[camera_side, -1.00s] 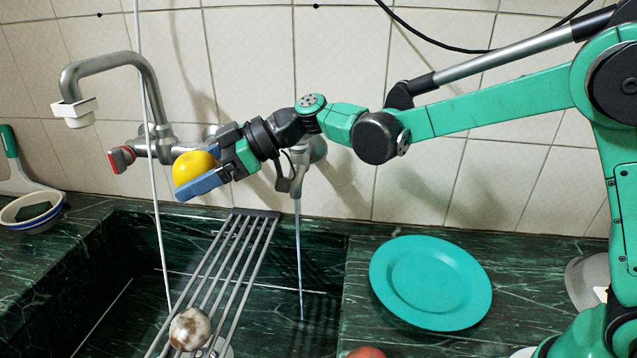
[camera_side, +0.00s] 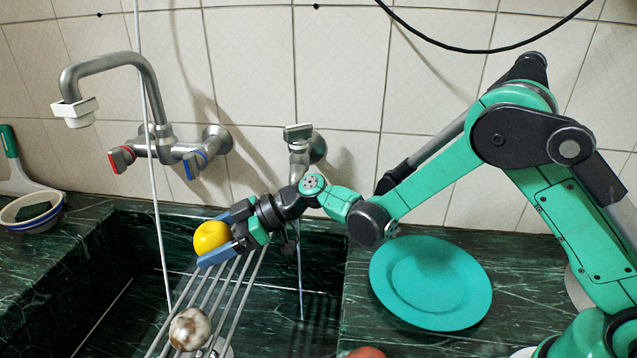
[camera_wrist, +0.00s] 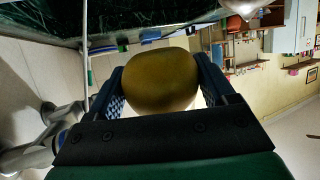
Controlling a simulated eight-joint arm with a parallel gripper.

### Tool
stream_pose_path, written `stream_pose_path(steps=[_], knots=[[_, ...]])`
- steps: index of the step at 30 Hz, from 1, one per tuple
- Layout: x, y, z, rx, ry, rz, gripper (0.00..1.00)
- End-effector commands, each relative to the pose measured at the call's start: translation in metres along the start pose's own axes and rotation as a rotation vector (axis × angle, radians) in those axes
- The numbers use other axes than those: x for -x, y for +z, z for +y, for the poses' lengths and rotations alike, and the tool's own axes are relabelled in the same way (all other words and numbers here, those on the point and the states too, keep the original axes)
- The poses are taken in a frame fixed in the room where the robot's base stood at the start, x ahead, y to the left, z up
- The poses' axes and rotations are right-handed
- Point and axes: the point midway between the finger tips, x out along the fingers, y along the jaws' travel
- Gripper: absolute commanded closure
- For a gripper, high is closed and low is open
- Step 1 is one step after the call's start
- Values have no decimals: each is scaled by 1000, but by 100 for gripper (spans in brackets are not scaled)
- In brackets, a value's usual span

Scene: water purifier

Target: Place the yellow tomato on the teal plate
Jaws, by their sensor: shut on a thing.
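The yellow tomato (camera_side: 211,237) is held in my gripper (camera_side: 218,236) above the back part of the sink. Its fingers are shut on opposite sides of the tomato, and the tomato also fills the middle of the wrist view (camera_wrist: 160,80) between the two fingers (camera_wrist: 160,92). The teal plate (camera_side: 470,285) lies flat on the green marble counter to the right of the sink, clear of my gripper. The plate looks empty.
A metal rack (camera_side: 225,293) spans the sink below the tomato, with a brown-and-white round item (camera_side: 190,329) at its front. The tap (camera_side: 150,85) and its handles are behind. A reddish item (camera_side: 366,352) shows at the bottom edge. A thin white cord (camera_side: 157,215) hangs at the left.

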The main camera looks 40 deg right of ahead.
Motion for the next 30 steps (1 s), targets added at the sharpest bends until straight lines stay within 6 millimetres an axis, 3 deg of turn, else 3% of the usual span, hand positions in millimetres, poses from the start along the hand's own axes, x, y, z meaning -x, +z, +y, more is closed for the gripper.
stream_pose_path(steps=[15, 28, 29, 30], knots=[[-23, 56, 0, 0, 0, 0, 79], [-26, 62, 0, 0, 0, 0, 79], [-26, 63, 0, 0, 0, 0, 21], [-26, 62, 0, 0, 0, 0, 9]])
